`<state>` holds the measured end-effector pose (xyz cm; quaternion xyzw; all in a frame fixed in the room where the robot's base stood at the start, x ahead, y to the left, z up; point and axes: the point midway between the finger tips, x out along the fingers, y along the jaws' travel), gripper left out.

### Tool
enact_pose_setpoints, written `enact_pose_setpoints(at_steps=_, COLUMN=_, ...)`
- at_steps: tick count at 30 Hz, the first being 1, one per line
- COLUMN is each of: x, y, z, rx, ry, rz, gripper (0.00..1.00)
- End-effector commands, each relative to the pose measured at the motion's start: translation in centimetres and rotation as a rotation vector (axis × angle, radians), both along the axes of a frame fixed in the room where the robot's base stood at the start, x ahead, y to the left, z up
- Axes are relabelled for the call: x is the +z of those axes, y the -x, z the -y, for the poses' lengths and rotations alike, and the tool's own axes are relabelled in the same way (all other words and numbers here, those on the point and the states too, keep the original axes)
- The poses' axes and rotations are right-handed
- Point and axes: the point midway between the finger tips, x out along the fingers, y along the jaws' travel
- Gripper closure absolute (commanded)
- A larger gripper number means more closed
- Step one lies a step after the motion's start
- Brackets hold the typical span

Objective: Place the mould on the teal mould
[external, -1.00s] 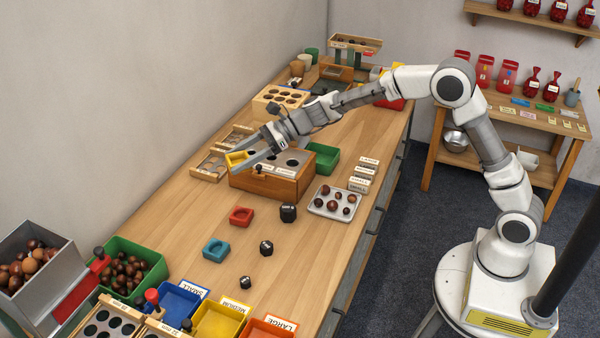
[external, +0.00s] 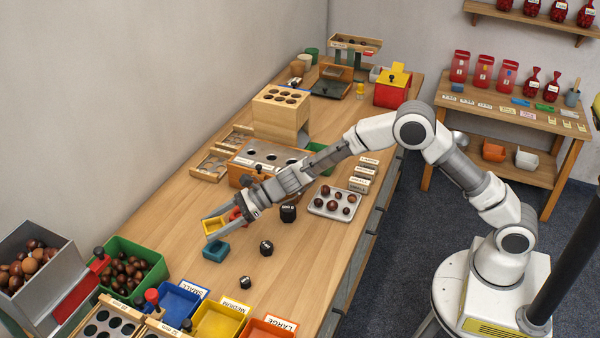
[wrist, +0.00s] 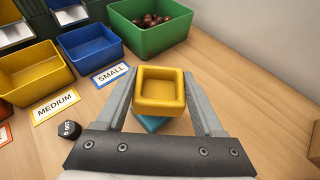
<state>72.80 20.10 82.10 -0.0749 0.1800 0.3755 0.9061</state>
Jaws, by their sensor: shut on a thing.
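My gripper (external: 220,228) is shut on a yellow square mould (external: 213,226), with one finger on each side of it. In the wrist view the yellow mould (wrist: 161,91) is upright and its hollow faces up. The teal mould (external: 216,250) stands on the table just below and in front of it. In the wrist view only a corner of the teal mould (wrist: 151,123) shows under the yellow one, turned at an angle to it. I cannot tell whether the two touch. A red mould (external: 235,215) is partly hidden behind my gripper.
Black weights (external: 266,248) stand right of the moulds, one marked 100 g (wrist: 69,128). The blue SMALL bin (wrist: 92,48), yellow MEDIUM bin (wrist: 35,75) and green chestnut bin (wrist: 155,27) are at the front. A metal tray of chestnuts (external: 311,207) lies to the right.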

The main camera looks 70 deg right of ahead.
Motion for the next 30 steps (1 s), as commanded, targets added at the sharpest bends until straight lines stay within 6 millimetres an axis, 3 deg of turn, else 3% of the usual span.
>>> enact_pose_setpoints(at_steps=5, x=-0.9, y=-0.3, z=-0.9, rx=-0.001, ry=0.000, rz=-0.001, gripper=0.89)
enact_pose_setpoints(at_steps=13, x=-4.6, y=-0.2, z=-0.9, rx=0.000, ry=0.001, rz=-0.001, gripper=0.89)
enact_pose_setpoints(at_steps=25, x=-5.0, y=-0.3, z=-0.9, rx=-0.001, ry=0.000, rz=0.000, gripper=0.89)
enact_pose_setpoints(at_steps=26, x=-5.0, y=-0.2, z=-0.9, rx=-0.001, ry=0.000, rz=0.000, gripper=0.29)
enact_pose_setpoints(at_steps=30, x=-4.8, y=-0.2, z=-0.9, rx=-0.001, ry=0.001, rz=0.000, gripper=0.04)
